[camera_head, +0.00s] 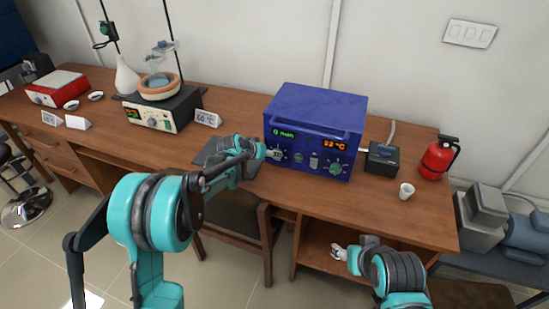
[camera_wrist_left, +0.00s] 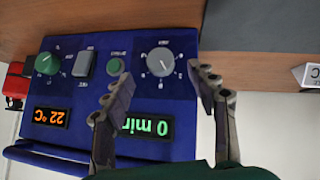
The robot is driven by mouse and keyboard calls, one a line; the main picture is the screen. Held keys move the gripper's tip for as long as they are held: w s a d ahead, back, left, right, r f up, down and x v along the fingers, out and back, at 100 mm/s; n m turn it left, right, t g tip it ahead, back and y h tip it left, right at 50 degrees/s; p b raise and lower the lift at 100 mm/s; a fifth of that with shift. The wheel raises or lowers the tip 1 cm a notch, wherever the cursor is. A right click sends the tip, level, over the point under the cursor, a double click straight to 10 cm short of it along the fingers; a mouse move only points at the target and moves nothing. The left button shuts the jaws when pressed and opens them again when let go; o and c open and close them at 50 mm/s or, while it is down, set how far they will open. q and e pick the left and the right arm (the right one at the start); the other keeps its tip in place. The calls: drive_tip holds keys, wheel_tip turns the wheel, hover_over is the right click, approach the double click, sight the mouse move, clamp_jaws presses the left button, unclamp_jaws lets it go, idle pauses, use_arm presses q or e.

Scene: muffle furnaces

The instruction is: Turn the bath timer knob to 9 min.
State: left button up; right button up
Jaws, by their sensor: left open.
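A blue bath unit (camera_head: 315,112) stands on the bench. The left wrist view shows its front upside down, with a green display (camera_wrist_left: 148,126) reading 0 min and an orange display (camera_wrist_left: 50,117) reading 22 °C. The grey round knob (camera_wrist_left: 161,62) by the green display has a scale around it; its pointer setting is too small to read. In the head view my left gripper (camera_head: 268,153) is at the panel's left side, partly hiding this knob. In the left wrist view my left gripper (camera_wrist_left: 163,80) is open, its fingers either side of the knob; contact cannot be told. My right gripper (camera_head: 339,251) hangs below the bench front, too small to read.
The panel also has a green button (camera_wrist_left: 116,66), a grey switch (camera_wrist_left: 84,63) and a green knob (camera_wrist_left: 47,63). A black box (camera_head: 382,160), white cup (camera_head: 406,191) and red extinguisher (camera_head: 437,160) stand right. A heating unit (camera_head: 160,112) and 60 °C sign (camera_head: 207,118) stand left.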

use_arm(q)
drive_tip(key=b+x, duration=0.2)
drive_tip(key=x, duration=0.3)
drive_tip(key=shift+w+d+f, duration=0.1)
drive_tip(key=shift+w+f, duration=0.1)
drive_tip(key=shift+f, duration=0.1)
drive_tip(key=shift+w+d+f, duration=0.2)
drive_tip(key=shift+w+f, duration=0.05)
drive_tip(key=shift+w, duration=0.1)
drive_tip(key=c, duration=1.2)
